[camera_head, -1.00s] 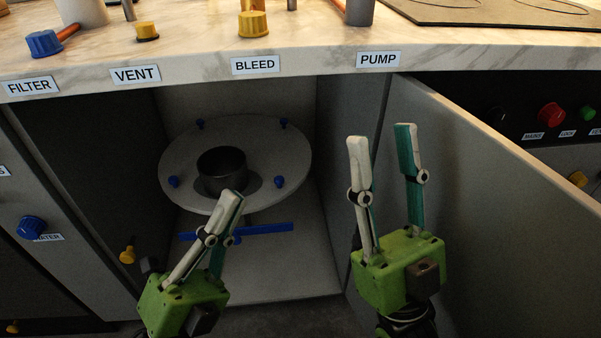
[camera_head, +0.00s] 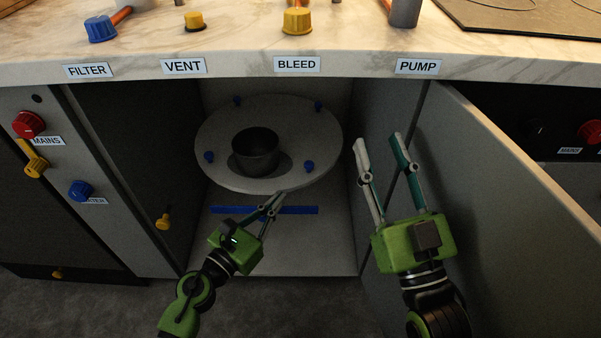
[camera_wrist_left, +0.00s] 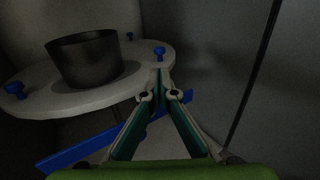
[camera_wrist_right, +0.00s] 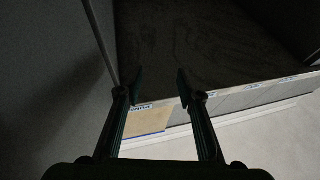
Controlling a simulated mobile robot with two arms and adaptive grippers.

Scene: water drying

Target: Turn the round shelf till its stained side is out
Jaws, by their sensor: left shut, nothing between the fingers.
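The round shelf (camera_head: 215,160) is a pale disc inside the open cabinet, with several blue knobs (camera_head: 308,166) near its rim. A dark pot (camera_head: 256,155) stands on it; no stain can be made out apart from a dark patch or shadow around the pot. My left gripper (camera_head: 282,197) is shut and empty at the front right rim. In the left wrist view its fingertips (camera_wrist_left: 160,78) overlap the shelf's edge just below a blue knob (camera_wrist_left: 159,53); contact cannot be told. My right gripper (camera_head: 380,142) is open and empty, right of the shelf by the cabinet's side wall.
A blue bar (camera_head: 226,210) lies below the shelf. The open door (camera_head: 520,185) stands close to the right of my right arm. The countertop edge (camera_head: 240,75) overhangs the cabinet. Knobs, including a yellow one (camera_head: 163,217), line the panels at left.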

